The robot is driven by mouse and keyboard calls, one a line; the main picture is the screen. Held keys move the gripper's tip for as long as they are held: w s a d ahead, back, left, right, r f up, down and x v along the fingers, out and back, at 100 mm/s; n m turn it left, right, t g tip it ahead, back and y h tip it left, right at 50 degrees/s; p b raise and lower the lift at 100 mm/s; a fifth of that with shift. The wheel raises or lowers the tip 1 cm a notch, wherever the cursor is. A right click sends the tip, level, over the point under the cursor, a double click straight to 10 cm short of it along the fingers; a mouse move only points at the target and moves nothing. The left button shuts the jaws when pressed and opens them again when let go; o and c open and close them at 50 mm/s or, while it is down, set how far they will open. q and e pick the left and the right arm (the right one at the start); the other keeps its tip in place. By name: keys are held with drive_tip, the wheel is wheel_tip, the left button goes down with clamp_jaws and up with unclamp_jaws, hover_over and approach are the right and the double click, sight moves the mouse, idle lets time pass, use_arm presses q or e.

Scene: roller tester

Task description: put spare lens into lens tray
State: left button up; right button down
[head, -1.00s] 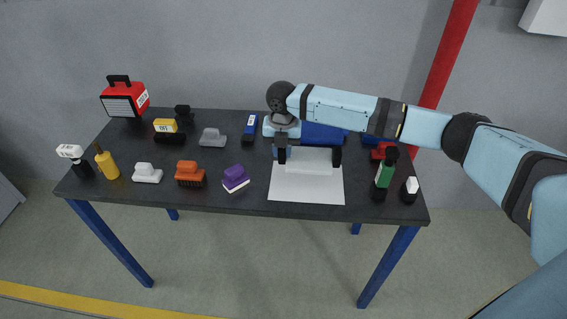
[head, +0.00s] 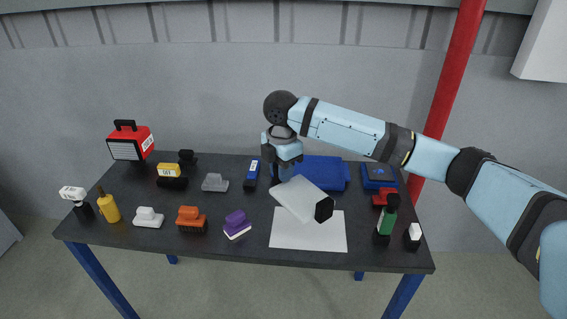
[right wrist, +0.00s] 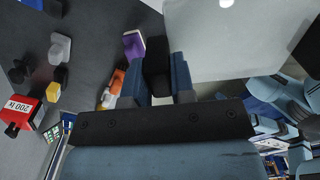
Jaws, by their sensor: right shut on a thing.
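The spare lens (head: 298,198) looks like a pale flat plate with dark end blocks. My right gripper (head: 277,180) is shut on its left end block, and the plate slants down to the right, seemingly above the table. In the right wrist view the dark block (right wrist: 157,72) sits between the two fingers, and the pale plate (right wrist: 235,45) reaches to the right. A white flat rectangle (head: 308,238) lies on the table below the lens. A blue tray-like thing (head: 325,173) lies behind. I cannot tell which is the lens tray. My left gripper is not in view.
Brushes and blocks stand left on the dark table (head: 130,237), including an orange brush (head: 190,219) and a purple block (head: 237,222). A green-bodied bottle (head: 386,222) and a dark blue box (head: 379,176) stand right. A red post (head: 452,80) rises behind.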

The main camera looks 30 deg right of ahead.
sight(277, 190)
drive_tip(key=m, duration=0.3)
drive_tip(key=s+f+m, duration=0.1)
drive_tip(key=m, duration=0.1)
drive_tip(key=shift+a, duration=0.4)
drive_tip(key=m, duration=0.2)
drive_tip(key=s+m, duration=0.1)
drive_tip(key=m, duration=0.1)
drive_tip(key=a+f+m, duration=0.1)
drive_tip(key=m, duration=0.2)
drive_tip(key=shift+s, duration=0.25)
drive_tip(key=m, duration=0.2)
drive_tip(key=s+m, duration=0.1)
drive_tip(key=m, duration=0.1)
drive_tip(key=a+f+m, duration=0.1)
drive_tip(key=m, duration=0.2)
drive_tip(key=shift+s, duration=0.15)
drive_tip(key=shift+a+m, duration=0.1)
drive_tip(key=shift+m, duration=0.3)
